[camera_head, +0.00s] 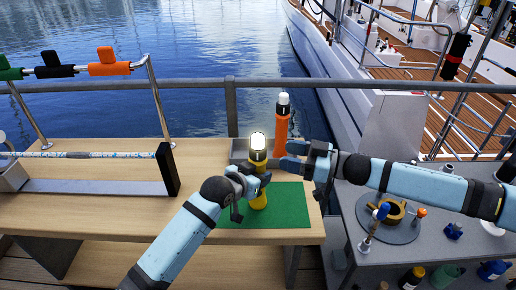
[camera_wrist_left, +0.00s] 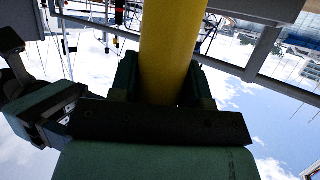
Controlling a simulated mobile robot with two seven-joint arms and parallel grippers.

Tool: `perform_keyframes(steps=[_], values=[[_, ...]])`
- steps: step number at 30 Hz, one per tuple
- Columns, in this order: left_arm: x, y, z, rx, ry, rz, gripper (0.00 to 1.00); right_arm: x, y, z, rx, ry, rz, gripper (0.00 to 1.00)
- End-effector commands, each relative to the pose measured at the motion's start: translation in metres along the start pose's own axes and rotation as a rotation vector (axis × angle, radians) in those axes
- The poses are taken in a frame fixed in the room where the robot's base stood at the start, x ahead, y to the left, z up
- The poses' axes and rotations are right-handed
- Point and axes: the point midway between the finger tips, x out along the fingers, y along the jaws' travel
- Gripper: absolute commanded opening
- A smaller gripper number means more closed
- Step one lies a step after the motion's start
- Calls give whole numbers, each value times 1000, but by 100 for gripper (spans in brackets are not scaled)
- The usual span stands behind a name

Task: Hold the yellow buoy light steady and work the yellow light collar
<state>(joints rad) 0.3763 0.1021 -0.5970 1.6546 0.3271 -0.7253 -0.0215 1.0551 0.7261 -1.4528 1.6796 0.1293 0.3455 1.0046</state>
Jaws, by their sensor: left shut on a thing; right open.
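The yellow buoy light (camera_head: 258,200) stands upright on the green mat (camera_head: 290,219), with its top lamp (camera_head: 258,141) glowing. The yellow light collar (camera_head: 258,156) seems to be the band just under the lamp; its edges are hard to make out. My left gripper (camera_head: 250,184) is shut around the yellow body below the collar. In the left wrist view the yellow body (camera_wrist_left: 170,50) rises between the fingers of that gripper (camera_wrist_left: 168,88). My right gripper (camera_head: 279,157) is open at the right of the collar, at about its height; I cannot tell whether it touches.
An orange light (camera_head: 281,130) with a white top stands close behind my right gripper, near a grey tray (camera_head: 238,151). A measuring fixture (camera_head: 90,187) is at the left of the wooden bench. A grey side table (camera_head: 345,210) holds a ring part (camera_head: 395,212). A railing (camera_head: 200,85) runs behind.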

Motion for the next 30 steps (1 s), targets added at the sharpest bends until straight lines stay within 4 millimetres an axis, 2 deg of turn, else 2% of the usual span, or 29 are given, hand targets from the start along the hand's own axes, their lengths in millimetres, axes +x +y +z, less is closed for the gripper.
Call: perform_keyframes(steps=[1,6,12,17,25,26,30], values=[[1,1,5,-2,-10,2,15,12,0,0,0,1,-2,58],[1,1,6,-2,-11,2,15,47,0,0,-1,1,-1,58],[1,1,6,-2,-11,2,15,75,0,0,-1,0,1,58],[1,1,6,-2,-11,2,15,85,0,1,-1,-1,1,58],[1,1,6,-2,-11,2,15,86,0,1,-1,-1,2,58],[1,1,6,-2,-11,2,15,86,0,1,-1,0,2,56],[1,1,6,-2,-11,2,15,86,0,1,-1,0,2,23]])
